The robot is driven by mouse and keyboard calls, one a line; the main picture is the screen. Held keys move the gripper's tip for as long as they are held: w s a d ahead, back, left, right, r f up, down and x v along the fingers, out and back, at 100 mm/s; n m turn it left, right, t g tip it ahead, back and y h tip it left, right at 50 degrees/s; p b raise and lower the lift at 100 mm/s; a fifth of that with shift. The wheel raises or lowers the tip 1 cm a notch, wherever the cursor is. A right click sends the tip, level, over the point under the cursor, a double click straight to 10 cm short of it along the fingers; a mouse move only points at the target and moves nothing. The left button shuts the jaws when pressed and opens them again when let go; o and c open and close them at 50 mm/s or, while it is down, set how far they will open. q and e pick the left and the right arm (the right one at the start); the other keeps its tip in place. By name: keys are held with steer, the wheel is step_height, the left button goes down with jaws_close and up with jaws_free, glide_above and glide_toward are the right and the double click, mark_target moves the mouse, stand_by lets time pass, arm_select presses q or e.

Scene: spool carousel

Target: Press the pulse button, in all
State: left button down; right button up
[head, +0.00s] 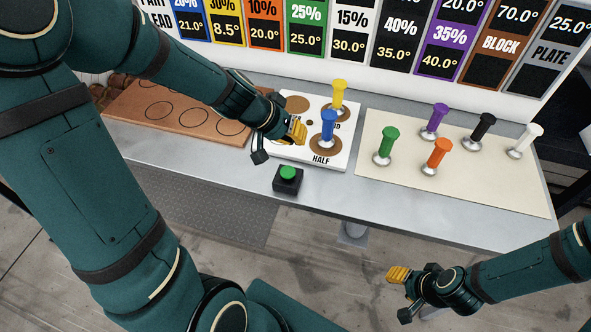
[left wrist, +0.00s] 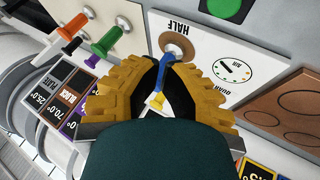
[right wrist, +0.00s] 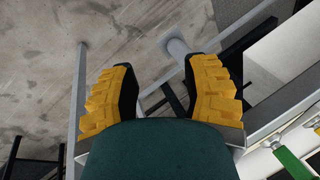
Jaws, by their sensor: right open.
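The pulse button (head: 288,173) is a green round cap on a small black box near the table's front edge. Its green cap also shows at the top of the left wrist view (left wrist: 226,8). My left gripper (head: 297,130) hangs behind and above the button, over the left part of the white card and apart from the button. Its fingers lean inward with a gap between them. The blue peg (head: 328,127) and yellow peg (head: 339,95) show through that gap in the left wrist view. My right gripper (head: 398,275) is open and empty, in front of the table.
The white card (head: 284,147) bears the blue and yellow pegs. A cream mat (head: 385,185) at right holds several coloured pegs. A brown board (head: 130,112) with circles lies at left. A panel of labels stands behind. The grey table (head: 230,160) is bare around the button box.

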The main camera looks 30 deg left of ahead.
arm_select(q)
steer(key=b, duration=0.7)
glide_above(294, 172)
step_height(294, 172, down, 8)
steer(key=shift+w+a+r, duration=0.1)
steer(key=shift+f+b, duration=0.4)
steer(key=shift+f, duration=0.15)
stand_by(0.9)
steer(key=shift+f+b, duration=0.45)
steer(key=shift+b, duration=0.15)
steer(key=shift+f+b, duration=0.45)
steer(key=shift+b, duration=0.2)
stand_by(0.7)
steer(key=shift+r+p, duration=0.75)
steer(key=shift+r, duration=0.2)
